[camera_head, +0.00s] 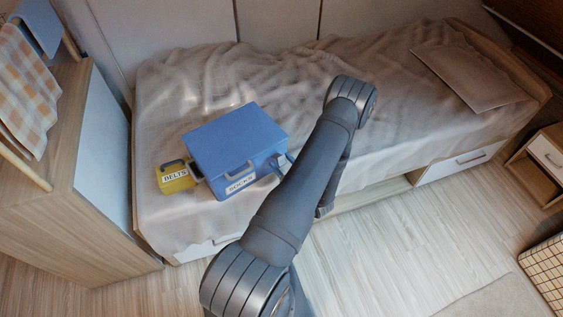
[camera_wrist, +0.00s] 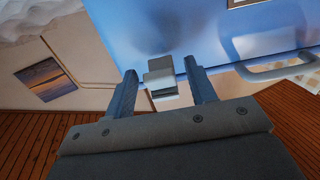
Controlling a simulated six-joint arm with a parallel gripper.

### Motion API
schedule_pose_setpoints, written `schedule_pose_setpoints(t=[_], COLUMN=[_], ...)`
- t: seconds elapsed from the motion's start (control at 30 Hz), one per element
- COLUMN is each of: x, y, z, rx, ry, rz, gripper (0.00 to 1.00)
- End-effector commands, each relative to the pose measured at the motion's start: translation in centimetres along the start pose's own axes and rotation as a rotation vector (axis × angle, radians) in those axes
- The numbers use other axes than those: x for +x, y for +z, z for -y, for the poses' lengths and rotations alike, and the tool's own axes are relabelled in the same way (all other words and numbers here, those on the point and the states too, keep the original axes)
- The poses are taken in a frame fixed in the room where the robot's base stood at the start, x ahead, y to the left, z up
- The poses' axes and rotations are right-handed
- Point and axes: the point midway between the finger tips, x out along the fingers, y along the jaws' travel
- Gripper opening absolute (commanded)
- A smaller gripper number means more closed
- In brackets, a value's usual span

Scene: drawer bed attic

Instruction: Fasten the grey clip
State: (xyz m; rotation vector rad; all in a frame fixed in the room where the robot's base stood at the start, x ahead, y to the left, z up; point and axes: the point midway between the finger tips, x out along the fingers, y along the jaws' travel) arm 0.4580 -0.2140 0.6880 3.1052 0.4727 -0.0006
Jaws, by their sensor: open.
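The blue box (camera_head: 235,145) labelled SOCKS sits on the bed with its lid down. In the wrist view its blue side (camera_wrist: 220,30) fills the upper part. The grey clip (camera_wrist: 160,75) is on this blue side, near its edge. My gripper (camera_wrist: 160,67) is open, with one finger on each side of the clip and gaps visible between. Whether the clip is latched cannot be told. In the head view my arm hides the clip and most of my gripper, at the box's right side.
A yellow box (camera_head: 175,177) labelled BELTS stands left of the blue box. The blue box's handle (camera_wrist: 280,68) juts out right of my fingers in the wrist view. A wooden cabinet (camera_head: 60,190) stands left.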

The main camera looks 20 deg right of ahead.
Motion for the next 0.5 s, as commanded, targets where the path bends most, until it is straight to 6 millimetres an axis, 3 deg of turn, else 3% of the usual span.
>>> schedule_pose_setpoints(t=[0.37,0.4,0.5], x=[0.63,0.62,0.62], y=[-0.02,-0.02,-0.02], z=[0.02,0.02,0.02], rx=[0.0,0.0,0.0], ry=[0.0,0.0,0.0], rz=[0.0,0.0,0.0], gripper=[0.51,0.49,0.29])
